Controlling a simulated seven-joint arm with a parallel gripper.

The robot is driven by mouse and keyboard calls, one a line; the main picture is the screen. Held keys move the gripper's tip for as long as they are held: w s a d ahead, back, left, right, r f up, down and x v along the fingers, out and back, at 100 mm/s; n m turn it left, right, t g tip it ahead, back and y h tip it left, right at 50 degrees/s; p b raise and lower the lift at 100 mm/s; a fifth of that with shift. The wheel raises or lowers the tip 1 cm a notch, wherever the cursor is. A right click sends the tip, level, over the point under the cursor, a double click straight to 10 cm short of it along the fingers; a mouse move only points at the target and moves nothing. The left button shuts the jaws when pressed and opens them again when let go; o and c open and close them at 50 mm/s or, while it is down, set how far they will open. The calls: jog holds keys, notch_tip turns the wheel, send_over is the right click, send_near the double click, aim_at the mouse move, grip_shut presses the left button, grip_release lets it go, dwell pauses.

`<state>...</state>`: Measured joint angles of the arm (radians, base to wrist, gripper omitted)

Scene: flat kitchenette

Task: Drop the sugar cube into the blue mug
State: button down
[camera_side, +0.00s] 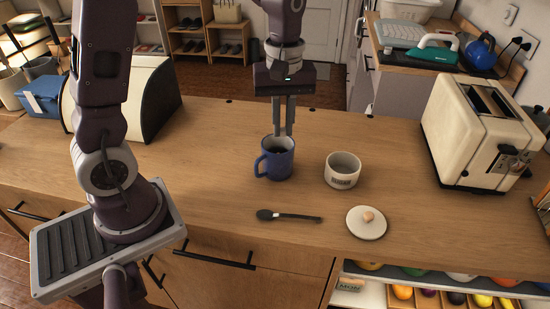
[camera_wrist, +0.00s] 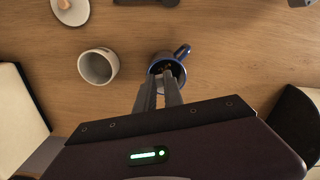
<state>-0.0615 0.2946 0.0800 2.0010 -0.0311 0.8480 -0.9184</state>
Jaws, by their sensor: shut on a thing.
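The blue mug (camera_side: 280,166) stands upright on the wooden counter with its handle to the left in the side view. It also shows in the wrist view (camera_wrist: 185,75), with a dark inside. My gripper (camera_side: 283,134) points straight down, its fingertips at the height of the mug's rim and over its opening. In the wrist view the fingers (camera_wrist: 166,74) reach over the mug's mouth, nearly together. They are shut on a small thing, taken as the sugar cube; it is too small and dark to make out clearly.
A white labelled bowl (camera_side: 343,174) stands open right of the mug. Its round lid (camera_side: 360,229) with a knob and a dark spoon (camera_side: 289,216) lie nearer the front edge. A cream toaster (camera_side: 462,150) is at the right. A bread box (camera_side: 150,105) is at the left.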

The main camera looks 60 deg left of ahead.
aim_at(283, 130)
jog(key=shift+f, duration=1.7)
jog(key=c, duration=1.4)
grip_release()
jog(key=shift+o, duration=0.2)
notch_tip(283, 130, up, 7)
jog(key=shift+r, duration=0.1)
jog(key=s+d+r+m+t, duration=0.2)
jog(key=s+m, duration=0.4)
jog(key=s, duration=0.3)
jog(key=s+d+r+m+t, duration=0.2)
jog(key=s+m, duration=0.4)
jog(key=s, duration=0.3)
notch_tip(283, 130, up, 2)
jog(key=shift+r+t, duration=0.2)
jog(key=shift+t, duration=0.6)
